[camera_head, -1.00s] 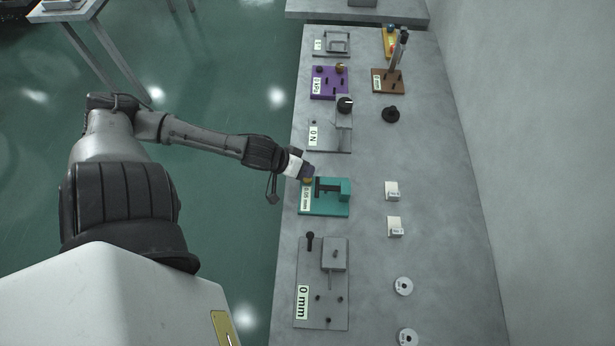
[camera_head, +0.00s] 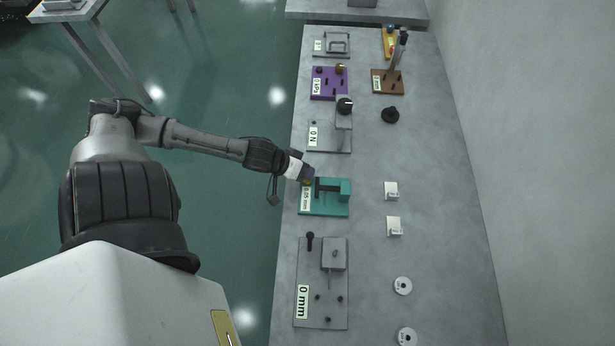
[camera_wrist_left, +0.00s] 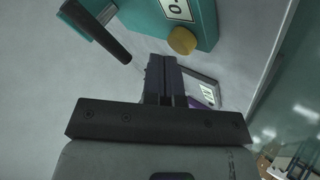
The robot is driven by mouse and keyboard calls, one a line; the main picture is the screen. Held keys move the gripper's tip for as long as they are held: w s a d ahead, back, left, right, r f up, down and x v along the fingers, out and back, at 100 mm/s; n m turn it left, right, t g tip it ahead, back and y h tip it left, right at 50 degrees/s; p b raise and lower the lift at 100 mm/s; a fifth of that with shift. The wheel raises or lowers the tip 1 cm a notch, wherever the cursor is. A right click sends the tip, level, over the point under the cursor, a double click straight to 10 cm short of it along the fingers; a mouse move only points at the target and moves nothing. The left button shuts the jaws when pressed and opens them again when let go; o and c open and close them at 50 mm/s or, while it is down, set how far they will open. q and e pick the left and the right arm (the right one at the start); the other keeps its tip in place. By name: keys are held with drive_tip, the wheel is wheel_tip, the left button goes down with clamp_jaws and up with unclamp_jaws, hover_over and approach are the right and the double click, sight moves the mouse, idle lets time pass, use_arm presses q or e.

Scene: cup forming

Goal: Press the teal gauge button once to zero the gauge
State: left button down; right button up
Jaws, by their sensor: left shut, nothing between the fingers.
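The teal gauge (camera_head: 338,209) sits on the grey bench in the head view, with a display plate (camera_head: 306,199) that seems to read 0.05 mm. A round yellow button (camera_head: 307,182) is at its upper-left corner, partly covered by my gripper. In the left wrist view, the yellow button (camera_wrist_left: 182,41) stands out from the teal body (camera_wrist_left: 205,22). My left gripper (camera_head: 309,174) is shut and empty. Its fingertips (camera_wrist_left: 163,62) are just beside the button in the wrist view, and I cannot tell whether they touch it. My right gripper is out of view.
A grey 0 mm fixture (camera_head: 337,312) stands nearer on the bench, and a grey 0 N fixture (camera_head: 328,140) and purple fixture (camera_head: 320,91) stand farther. Two white blocks (camera_head: 391,191) and discs (camera_head: 403,286) lie to the right. A wall bounds the right side.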

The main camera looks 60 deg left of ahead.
use_arm(q)
drive_tip(key=shift+f, duration=0.5)
idle(0.7)
drive_tip(key=shift+r, duration=0.1)
drive_tip(key=shift+r+p, duration=0.15)
drive_tip(key=shift+p, duration=0.2)
drive_tip(key=shift+r+p, duration=0.75)
drive_tip(key=shift+p, duration=0.35)
drive_tip(key=shift+f, duration=0.1)
wheel_tip(320, 180, up, 5)
drive_tip(key=p, duration=0.6)
drive_tip(key=shift+p, duration=0.35)
